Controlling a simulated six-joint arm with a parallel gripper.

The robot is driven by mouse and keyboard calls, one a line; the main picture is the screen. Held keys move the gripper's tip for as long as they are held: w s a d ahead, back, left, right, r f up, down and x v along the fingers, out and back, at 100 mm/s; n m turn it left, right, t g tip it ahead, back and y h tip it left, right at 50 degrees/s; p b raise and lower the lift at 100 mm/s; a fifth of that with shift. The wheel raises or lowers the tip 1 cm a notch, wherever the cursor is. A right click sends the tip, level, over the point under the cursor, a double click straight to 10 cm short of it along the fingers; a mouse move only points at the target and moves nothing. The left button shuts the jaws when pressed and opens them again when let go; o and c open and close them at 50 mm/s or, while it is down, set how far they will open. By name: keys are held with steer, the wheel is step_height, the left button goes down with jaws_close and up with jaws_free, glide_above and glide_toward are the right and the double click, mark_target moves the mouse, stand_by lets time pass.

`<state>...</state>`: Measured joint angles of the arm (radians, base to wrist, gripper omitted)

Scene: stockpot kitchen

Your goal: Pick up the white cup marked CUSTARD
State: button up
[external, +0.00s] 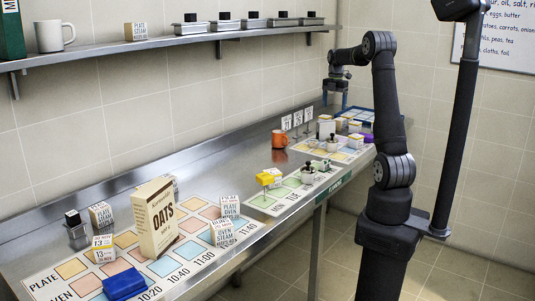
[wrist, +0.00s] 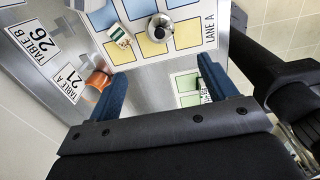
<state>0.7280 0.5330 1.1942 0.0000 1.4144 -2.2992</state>
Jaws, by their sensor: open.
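I cannot make out a cup marked CUSTARD in either view. A plain white mug (external: 49,36) stands on the wall shelf at the far left, with no readable marking. My gripper (external: 335,99) hangs above the far end of the counter, well away from that mug. In the wrist view my gripper (wrist: 158,66) has its two blue fingers wide apart with nothing held between them. A round metal lidded pot (wrist: 160,27) stands on a coloured card beyond the fingertips, and a small labelled box (wrist: 118,37) is to its left.
An orange mug (external: 279,139) stands by the table number signs (external: 297,119). The shelf (external: 100,51) runs along the wall. Bare steel counter (external: 200,165) lies along the back.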

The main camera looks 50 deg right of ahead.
mark_target(332, 138)
steer(key=a+f+m+h, duration=0.1)
steer(key=a+m+h, duration=0.15)
steer(key=m, duration=1.55)
steer(key=a+f+m+h, duration=0.2)
steer(key=a+m, duration=0.2)
steer(key=m, duration=1.3)
steer(key=shift+m, duration=0.3)
steer(key=x, duration=1.7)
jaws_close()
